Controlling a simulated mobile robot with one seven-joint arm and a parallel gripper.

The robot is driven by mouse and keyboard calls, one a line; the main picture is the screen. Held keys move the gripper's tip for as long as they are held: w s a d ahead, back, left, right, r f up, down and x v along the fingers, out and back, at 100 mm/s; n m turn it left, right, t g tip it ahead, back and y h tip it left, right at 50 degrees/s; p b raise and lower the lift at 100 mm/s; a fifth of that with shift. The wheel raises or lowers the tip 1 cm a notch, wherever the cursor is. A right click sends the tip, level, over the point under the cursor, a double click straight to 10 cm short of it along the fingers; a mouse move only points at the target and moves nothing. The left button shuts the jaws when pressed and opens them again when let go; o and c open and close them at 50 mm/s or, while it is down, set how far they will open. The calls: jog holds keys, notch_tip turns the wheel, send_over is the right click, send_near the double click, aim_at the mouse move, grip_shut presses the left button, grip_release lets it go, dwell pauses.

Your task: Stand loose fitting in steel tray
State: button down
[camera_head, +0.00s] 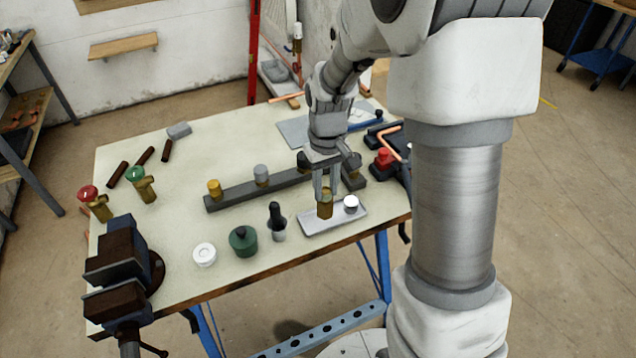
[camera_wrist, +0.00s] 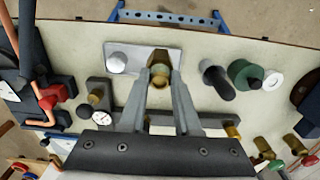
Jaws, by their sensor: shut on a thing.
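The loose fitting (camera_head: 325,207) is a brass-coloured, upright piece gripped between my fingers, at the left-middle part of the steel tray (camera_head: 308,226). My gripper (camera_head: 325,192) points down and is shut on it. In the wrist view the fitting (camera_wrist: 159,70) sits between the fingertips (camera_wrist: 160,78), with the tray (camera_wrist: 137,49) around and behind it. The fitting's lower end is at the tray surface; whether it touches cannot be told. A white-topped round piece (camera_head: 350,203) stands on the tray to its right.
A black-handled tool (camera_head: 276,221), green pot (camera_head: 243,240) and white ring (camera_head: 204,255) stand left of the tray. A vise (camera_head: 122,262) occupies the front left.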

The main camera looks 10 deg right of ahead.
jog(key=shift+w+f, duration=0.5)
jog(key=shift+f, duration=0.45)
jog(key=shift+w+f, duration=0.55)
jog(key=shift+f, duration=0.45)
jog(key=shift+w+f, duration=0.5)
jog(key=shift+f, duration=0.45)
